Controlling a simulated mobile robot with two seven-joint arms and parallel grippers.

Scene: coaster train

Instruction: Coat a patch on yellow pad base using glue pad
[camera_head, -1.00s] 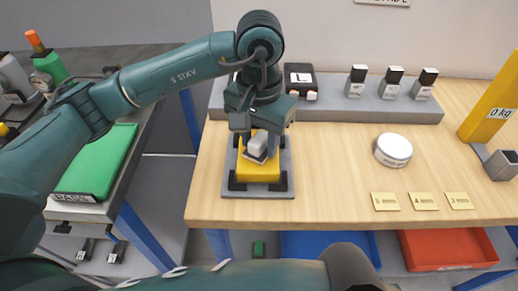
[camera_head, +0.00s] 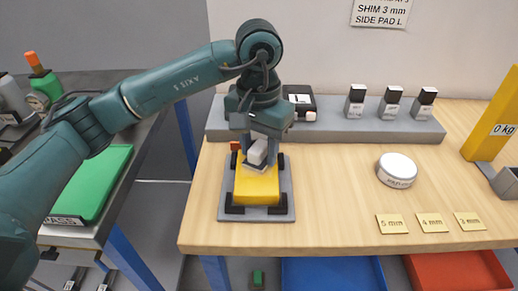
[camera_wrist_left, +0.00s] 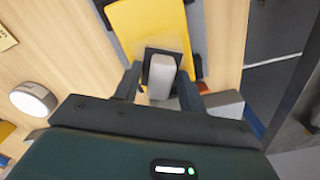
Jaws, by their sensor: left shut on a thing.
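The yellow pad base (camera_head: 257,188) lies on a grey fixture plate (camera_head: 226,195) with dark corner clamps, near the left side of the wooden table. My left gripper (camera_head: 259,150) points down over its far end, shut on the glue pad (camera_head: 257,153), a pale grey block with a darker foot. In the left wrist view the glue pad (camera_wrist_left: 162,74) sits between the fingers, over the yellow pad base (camera_wrist_left: 150,25). I cannot tell whether the pad touches the surface. The gripper hides part of the base's far end. My right gripper is out of view.
A grey rack (camera_head: 350,130) with several black-topped bottles stands behind. A round white tin (camera_head: 396,170) and brass shim plates (camera_head: 432,222) lie to the right. A yellow post (camera_head: 492,115) marked 0 kg stands far right. A green tray (camera_head: 95,185) is on the left bench.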

